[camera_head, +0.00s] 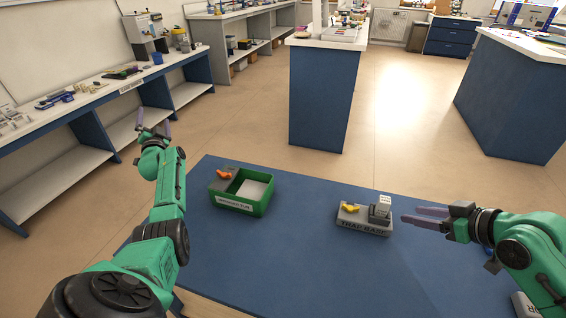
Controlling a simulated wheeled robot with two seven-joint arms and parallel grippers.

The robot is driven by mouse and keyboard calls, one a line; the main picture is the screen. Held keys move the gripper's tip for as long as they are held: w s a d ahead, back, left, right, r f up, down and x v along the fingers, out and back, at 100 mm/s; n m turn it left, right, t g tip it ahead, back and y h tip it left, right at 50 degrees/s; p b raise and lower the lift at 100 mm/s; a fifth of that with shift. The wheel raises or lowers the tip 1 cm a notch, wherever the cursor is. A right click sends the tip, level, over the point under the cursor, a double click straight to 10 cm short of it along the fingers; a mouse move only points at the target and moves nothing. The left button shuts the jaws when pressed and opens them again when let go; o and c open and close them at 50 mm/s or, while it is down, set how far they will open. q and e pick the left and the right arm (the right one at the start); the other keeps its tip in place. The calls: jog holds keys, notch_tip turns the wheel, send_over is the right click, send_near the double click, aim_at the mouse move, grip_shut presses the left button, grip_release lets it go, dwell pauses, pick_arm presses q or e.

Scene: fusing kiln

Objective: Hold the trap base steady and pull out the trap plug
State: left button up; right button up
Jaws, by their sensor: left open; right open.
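The trap base (365,229) is a grey block with "TRAP BASE" on its front, sitting on the blue table. A grey and white plug-like piece (384,205) stands upright at its right end; I take this as the trap plug. A yellow piece (351,208) lies on its left part. My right gripper (408,213) is open and empty just right of the base, fingers pointing left, apart from it as far as I can tell. My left gripper (153,126) is open and empty, raised beyond the table's left edge, far from the base.
A green bin (232,207) with a front label stands left of the base, with an orange piece (223,174) at its back left. The blue table (300,240) is clear between bin and base. A white label-like object (524,305) shows at bottom right.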

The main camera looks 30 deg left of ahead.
pick_arm(q)
jog(key=w+d+f+m+t+h, duration=0.1)
jog(key=w+d+f+m+h, duration=0.1)
jog(key=w+d+h, duration=0.55)
jog(key=w+d+f+m+t+h, duration=0.1)
jog(key=w+d+m+t+h, duration=0.15)
jog(key=w+d, duration=0.85)
jog(key=w+d+f+m+g+h, duration=0.1)
jog(key=w+d+m+h, duration=0.2)
jog(key=d, duration=0.5)
jog(key=w+d+g+h, duration=0.2)
jog(key=w+d+h, duration=0.25)
jog(key=d, duration=0.35)
notch_tip(320, 180, up, 2)
jog(key=m+g, duration=0.9)
jog(key=g, duration=0.4)
send_over(348, 205)
jog(key=shift+t+y, duration=0.25)
jog(key=shift+y, duration=0.2)
notch_tip(348, 205, down, 14)
jog(key=shift+w+r, duration=0.1)
jog(key=shift+r, duration=0.1)
